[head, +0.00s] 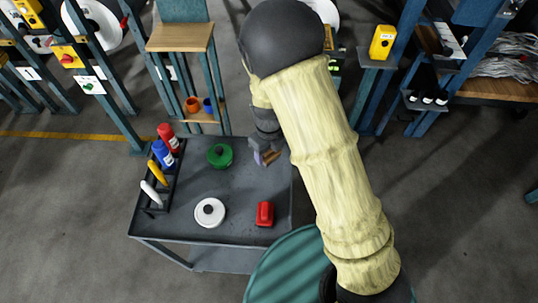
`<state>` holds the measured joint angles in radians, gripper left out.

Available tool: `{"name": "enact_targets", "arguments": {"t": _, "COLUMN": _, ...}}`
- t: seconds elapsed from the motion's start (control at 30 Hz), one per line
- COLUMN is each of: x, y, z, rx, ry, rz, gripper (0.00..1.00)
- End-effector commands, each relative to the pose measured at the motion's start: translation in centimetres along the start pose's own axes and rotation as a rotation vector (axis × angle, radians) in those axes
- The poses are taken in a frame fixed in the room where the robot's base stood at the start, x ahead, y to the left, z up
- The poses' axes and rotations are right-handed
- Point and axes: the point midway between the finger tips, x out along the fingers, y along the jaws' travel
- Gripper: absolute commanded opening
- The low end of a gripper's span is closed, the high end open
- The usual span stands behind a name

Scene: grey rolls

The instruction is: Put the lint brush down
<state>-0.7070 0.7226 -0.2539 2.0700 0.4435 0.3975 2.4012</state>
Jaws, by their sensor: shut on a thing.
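My gripper (266,157) is at the end of my cream-sleeved arm, near the back right of the grey cart top (236,189). It is shut on a small brown object, which I take to be the lint brush (272,158). The brush is small in the head view and partly hidden by the gripper. I cannot tell whether it touches the cart top or is just above it.
A green roll (220,155), a white roll (210,212) and a red object (265,213) lie on the cart. A dark rack (157,205) with bottles and handled tools lines its left edge. The middle of the top is clear. A wooden-topped stand (180,38) is behind.

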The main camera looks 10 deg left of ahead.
Motion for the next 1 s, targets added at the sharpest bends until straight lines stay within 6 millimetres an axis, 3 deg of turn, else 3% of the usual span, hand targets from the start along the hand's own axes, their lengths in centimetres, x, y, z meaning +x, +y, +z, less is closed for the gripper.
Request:
{"name": "enact_targets", "arguments": {"t": 0.17, "x": 2.5, "y": 0.0, "z": -0.1, "rx": 0.001, "ry": 0.003, "rz": 0.001, "gripper": 0.42}}
{"name": "enact_targets", "arguments": {"t": 0.57, "x": 3.0, "y": 0.0, "z": -0.1, "rx": 0.001, "ry": 0.001, "rz": 0.001, "gripper": 0.42}}
{"name": "enact_targets", "arguments": {"t": 0.6, "x": 2.9, "y": 0.0, "z": 0.0, "rx": 0.001, "ry": 0.001, "rz": 0.001, "gripper": 0.66}}
{"name": "enact_targets", "arguments": {"t": 0.7, "x": 2.9, "y": 0.0, "z": 0.0, "rx": 0.001, "ry": 0.001, "rz": 0.001, "gripper": 0.82}}
{"name": "enact_targets", "arguments": {"t": 1.0, "x": 2.8, "y": 0.0, "z": 0.0, "rx": 0.000, "ry": 0.000, "rz": 0.000, "gripper": 0.82}}
